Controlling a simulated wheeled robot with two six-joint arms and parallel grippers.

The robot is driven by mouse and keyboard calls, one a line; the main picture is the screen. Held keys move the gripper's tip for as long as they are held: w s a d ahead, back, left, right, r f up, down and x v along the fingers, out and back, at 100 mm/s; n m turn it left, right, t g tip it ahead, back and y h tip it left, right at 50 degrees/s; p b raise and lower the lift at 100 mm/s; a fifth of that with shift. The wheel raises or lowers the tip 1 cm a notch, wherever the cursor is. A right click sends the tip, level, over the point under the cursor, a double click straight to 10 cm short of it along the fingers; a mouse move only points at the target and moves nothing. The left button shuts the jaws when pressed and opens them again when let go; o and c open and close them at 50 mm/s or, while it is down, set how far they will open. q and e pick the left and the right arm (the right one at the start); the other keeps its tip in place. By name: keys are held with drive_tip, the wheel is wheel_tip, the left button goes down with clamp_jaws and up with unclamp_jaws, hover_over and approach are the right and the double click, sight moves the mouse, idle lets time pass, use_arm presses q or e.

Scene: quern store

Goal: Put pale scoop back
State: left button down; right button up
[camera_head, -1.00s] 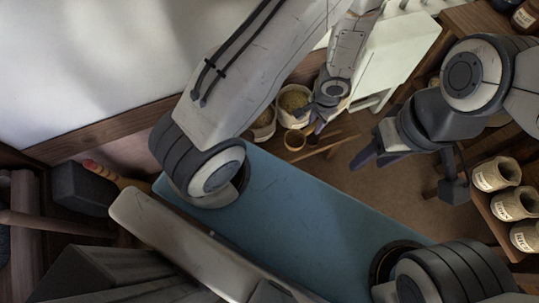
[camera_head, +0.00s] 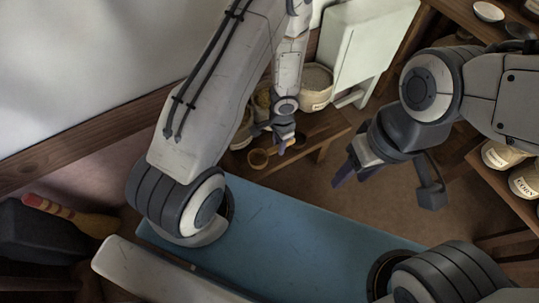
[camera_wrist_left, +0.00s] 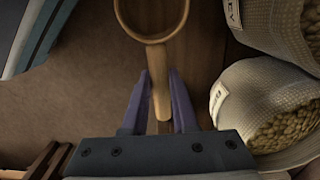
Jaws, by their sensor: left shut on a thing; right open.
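A tan wooden scoop (camera_head: 258,159) with a round bowl hangs off my left gripper (camera_head: 286,147) near the low wooden bench. In the left wrist view the scoop's bowl (camera_wrist_left: 121,18) points away from me, and its handle lies between the two purple fingers of the left gripper (camera_wrist_left: 160,80). The inside of the bowl looks empty. I cannot tell whether the scoop touches the bench. My right gripper (camera_head: 357,172) is open and empty, over the brown floor.
Grain sacks (camera_head: 316,88) stand on the low wooden bench (camera_head: 325,128); two also show close right of the scoop in the left wrist view (camera_wrist_left: 268,95). A white cabinet (camera_head: 370,40) stands behind. Labelled sacks (camera_head: 525,181) sit on a right shelf. A red-striped brush (camera_head: 75,215) lies left.

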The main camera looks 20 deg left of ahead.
sight(272, 150)
use_arm(q)
drive_tip(key=shift+w+a+f, duration=0.15)
drive_tip(key=shift+a+f, duration=0.25)
drive_tip(key=shift+a, duration=0.2)
drive_tip(key=shift+w+a+f, duration=0.1)
drive_tip(key=shift+a+f, duration=0.3)
drive_tip(key=shift+a, duration=0.2)
wheel_tip(272, 150, down, 4)
drive_tip(key=b, duration=0.4)
drive_tip(key=shift+r, duration=0.1)
use_arm(e)
wheel_tip(272, 150, down, 5)
drive_tip(key=shift+r, duration=0.1)
use_arm(q)
drive_tip(key=c, duration=0.7)
unclamp_jaws()
